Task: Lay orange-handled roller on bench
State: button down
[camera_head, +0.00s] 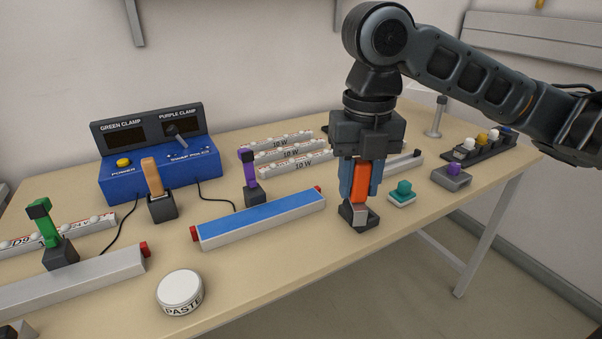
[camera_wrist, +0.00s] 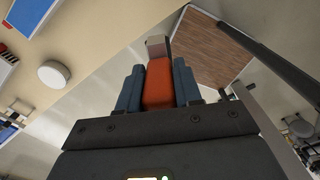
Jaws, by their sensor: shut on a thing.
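The orange-handled roller (camera_head: 361,182) is upright in my gripper (camera_head: 361,184), which points down at the right of the bench (camera_head: 285,262). The blue fingers are shut on both sides of the orange handle. The handle also shows in the wrist view (camera_wrist: 159,84) between the fingers (camera_wrist: 158,90), with a grey end piece (camera_wrist: 157,46) beyond it. In the head view, a small dark holder (camera_head: 371,217) is around or just behind that grey lower end. I cannot tell whether the roller touches the holder or the bench.
A blue-topped bar (camera_head: 262,219) lies left of the gripper. A teal-knobbed block (camera_head: 402,198) and a purple-knobbed block (camera_head: 452,176) stand to the right. A blue power box (camera_head: 160,170), a tan-handled tool (camera_head: 151,177) and a paste tin (camera_head: 180,290) are further left. Bare bench lies in front.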

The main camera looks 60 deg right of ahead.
jog(key=shift+w+a+f+p, duration=0.2)
jog(key=shift+w+a+f, duration=0.25)
jog(key=shift+w+f, duration=1.4)
jog(key=shift+w+a+f+p, duration=0.15)
jog(key=shift+w+a+f, duration=0.35)
jog(key=shift+w+f, duration=1.35)
jog(key=shift+w+a+f+p, duration=0.2)
jog(key=shift+w+a+f, duration=0.25)
jog(key=shift+w+f, duration=1.35)
jog(key=shift+f, duration=0.2)
jog(key=c, duration=0.8)
grip_release()
jog(key=shift+o, duration=0.2)
jog(key=shift+r, duration=0.1)
notch_tip(320, 180, up, 12)
jog(key=shift+a+r, duration=0.1)
